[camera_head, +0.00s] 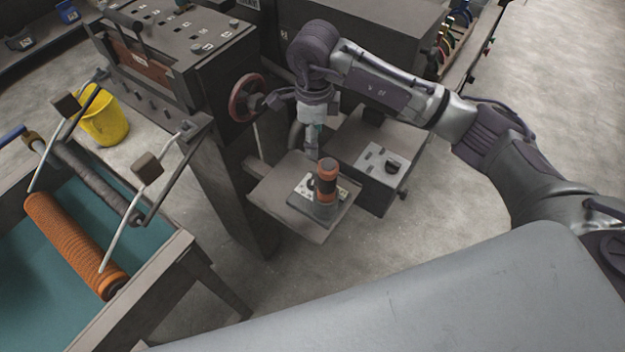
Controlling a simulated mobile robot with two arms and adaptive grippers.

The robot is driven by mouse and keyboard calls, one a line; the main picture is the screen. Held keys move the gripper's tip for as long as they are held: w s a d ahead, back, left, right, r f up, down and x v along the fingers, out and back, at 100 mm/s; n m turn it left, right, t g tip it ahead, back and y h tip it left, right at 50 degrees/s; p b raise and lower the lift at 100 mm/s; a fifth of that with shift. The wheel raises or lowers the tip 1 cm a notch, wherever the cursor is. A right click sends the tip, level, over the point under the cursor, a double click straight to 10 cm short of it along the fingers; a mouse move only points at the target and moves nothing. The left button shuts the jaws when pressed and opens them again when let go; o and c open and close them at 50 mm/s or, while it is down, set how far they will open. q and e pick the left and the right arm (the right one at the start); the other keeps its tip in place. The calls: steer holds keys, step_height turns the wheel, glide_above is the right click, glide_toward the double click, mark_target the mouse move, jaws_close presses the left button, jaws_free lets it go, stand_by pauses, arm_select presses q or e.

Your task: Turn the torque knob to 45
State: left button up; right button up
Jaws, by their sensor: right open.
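A small black knob (393,163) sits on the light top plate of a grey box (372,180), right of centre in the head view. It is the likeliest torque knob, but its marks and setting are too small to read. My right gripper (296,122) is open and points down, to the left of the knob and apart from it. It appears to hold nothing. Its fingers are partly hidden by its own wrist. My left gripper is not in view.
An upright orange-and-black device (327,180) stands on a small shelf (272,196) below my right gripper. A red handwheel (247,98) on the machine is close to the gripper's left. A teal-lined table with an orange mesh roll (72,243) and a yellow bucket (104,120) are at left.

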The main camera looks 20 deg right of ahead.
mark_target(314, 179)
step_height(314, 179, down, 14)
steer(key=shift+s+p, duration=0.1)
steer(key=shift+p, duration=1.15)
steer(key=shift+f, duration=0.55)
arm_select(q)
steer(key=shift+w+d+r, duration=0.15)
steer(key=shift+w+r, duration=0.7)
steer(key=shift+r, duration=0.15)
arm_select(e)
steer(key=c, duration=1.1)
steer(key=shift+f+m+b, duration=0.1)
steer(key=shift+m+b, duration=0.2)
steer(key=shift+m, duration=0.2)
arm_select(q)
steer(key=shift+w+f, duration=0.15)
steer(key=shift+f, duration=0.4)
arm_select(e)
steer(key=shift+m, duration=0.9)
